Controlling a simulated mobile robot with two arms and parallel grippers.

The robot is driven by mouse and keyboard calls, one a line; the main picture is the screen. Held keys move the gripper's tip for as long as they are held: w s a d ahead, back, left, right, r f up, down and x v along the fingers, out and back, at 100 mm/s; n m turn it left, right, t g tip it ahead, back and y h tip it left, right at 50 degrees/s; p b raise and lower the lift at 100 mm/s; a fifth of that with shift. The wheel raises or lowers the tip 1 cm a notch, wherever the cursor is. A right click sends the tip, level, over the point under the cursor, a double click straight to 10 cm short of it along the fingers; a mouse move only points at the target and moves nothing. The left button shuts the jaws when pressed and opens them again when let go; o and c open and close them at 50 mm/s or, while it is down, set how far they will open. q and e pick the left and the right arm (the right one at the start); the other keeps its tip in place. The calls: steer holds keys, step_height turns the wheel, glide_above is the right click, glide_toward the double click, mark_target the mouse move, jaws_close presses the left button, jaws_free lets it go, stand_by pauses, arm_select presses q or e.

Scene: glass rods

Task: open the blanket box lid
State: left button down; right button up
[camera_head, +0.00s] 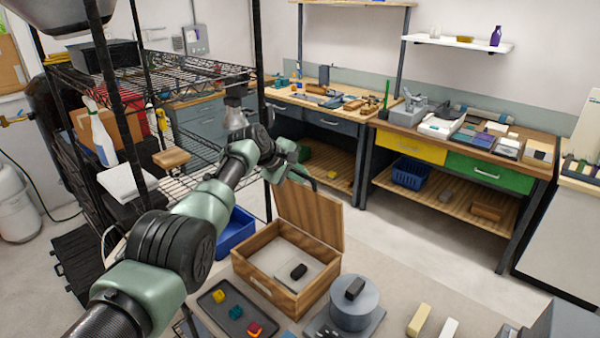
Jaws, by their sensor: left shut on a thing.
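The wooden blanket box (250,277) stands on the near work surface, with a dark block on a pale panel inside it. Its lid (315,222) stands raised at the back of the box, so the inside is open to view. My left gripper (303,174) is at the top edge of the lid and is shut on it. The fingertips are small and partly hidden, so the exact contact is hard to see. My right gripper is out of view.
A dark tray (212,311) with small coloured blocks lies left of the box. A grey cylinder (354,308) with a black block on top stands to its right. A wire shelf (200,80) rises at left. Workbenches (455,140) line the back.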

arm_select(q)
steer(key=shift+s+f, duration=0.15)
steer(key=shift+f, duration=0.2)
steer(key=c, duration=1.5)
jaws_free()
steer(key=shift+o, duration=0.2)
steer(key=shift+s+r, duration=0.1)
steer(key=shift+s+a+r, duration=0.1)
steer(key=shift+a+r, duration=0.15)
steer(key=shift+r, duration=0.15)
steer(key=shift+s+a+r, duration=0.3)
steer(key=shift+s+r, duration=0.1)
steer(key=shift+r, duration=0.1)
steer(key=shift+b+v, duration=0.9)
steer(key=shift+v, duration=1.9)
steer(key=shift+d+r, duration=0.1)
